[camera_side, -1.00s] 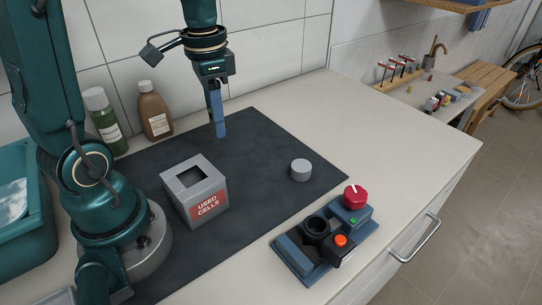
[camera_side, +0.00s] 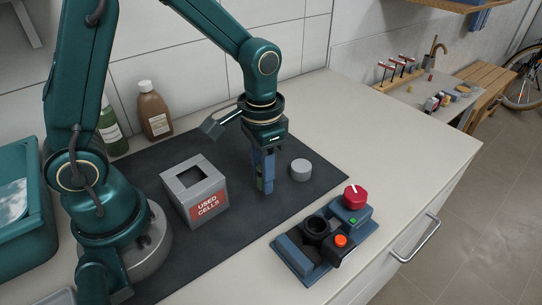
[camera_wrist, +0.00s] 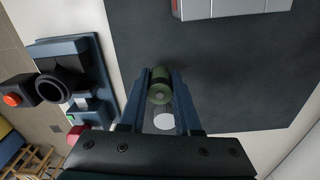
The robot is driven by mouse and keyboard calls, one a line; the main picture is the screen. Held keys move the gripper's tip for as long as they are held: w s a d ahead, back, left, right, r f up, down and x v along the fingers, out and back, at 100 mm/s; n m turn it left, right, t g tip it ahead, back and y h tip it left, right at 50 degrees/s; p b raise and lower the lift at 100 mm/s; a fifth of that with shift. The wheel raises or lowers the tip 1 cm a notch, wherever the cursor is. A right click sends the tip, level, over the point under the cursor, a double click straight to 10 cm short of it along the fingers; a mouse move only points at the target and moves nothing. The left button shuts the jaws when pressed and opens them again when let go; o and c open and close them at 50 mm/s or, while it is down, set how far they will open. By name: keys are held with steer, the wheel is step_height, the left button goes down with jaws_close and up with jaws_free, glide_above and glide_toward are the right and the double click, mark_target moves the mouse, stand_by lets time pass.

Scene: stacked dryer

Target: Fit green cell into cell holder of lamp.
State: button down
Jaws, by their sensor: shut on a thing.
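My gripper (camera_side: 263,182) is shut on the green cell (camera_wrist: 160,85), which sits between the two blue fingers in the wrist view. In the side view only a small green part of the cell (camera_side: 261,185) shows beside the fingers. The cell is above or near the dark mat; its exact height is unclear. The lamp's cell holder, a black round cup (camera_side: 316,226), stands on the blue base (camera_side: 291,259), to the right of and nearer the camera than my gripper. The cup's open mouth shows at the left in the wrist view (camera_wrist: 55,88).
A grey used-cells box (camera_side: 195,195) stands left of my gripper. A grey round cap (camera_side: 300,170) lies on the mat, right of the fingers. The lamp unit also has a red knob (camera_side: 355,196) and an orange button (camera_side: 340,241). Bottles (camera_side: 155,112) stand behind.

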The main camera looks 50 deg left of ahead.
mark_target(260, 168)
steer(key=shift+f, duration=1.5)
steer(key=shift+f, duration=0.1)
steer(key=c, duration=0.6)
jaws_free()
step_height(260, 168, up, 12)
steer(key=shift+r, duration=0.1)
steer(key=shift+s+a+r, duration=0.1)
steer(key=shift+s+r, duration=0.2)
steer(key=shift+s+a+r+n+t, duration=0.2)
steer(key=shift+s+r+n+t, duration=0.15)
steer(key=shift+s+t, duration=0.85)
steer(key=shift+s+a+r+n+t, duration=0.3)
steer(key=shift+s+t, duration=0.35)
steer(key=shift+s, duration=1)
steer(key=shift+s+a+r+n+t, duration=0.1)
steer(key=shift+s+r+n+t, duration=0.25)
steer(key=shift+s+t, duration=0.85)
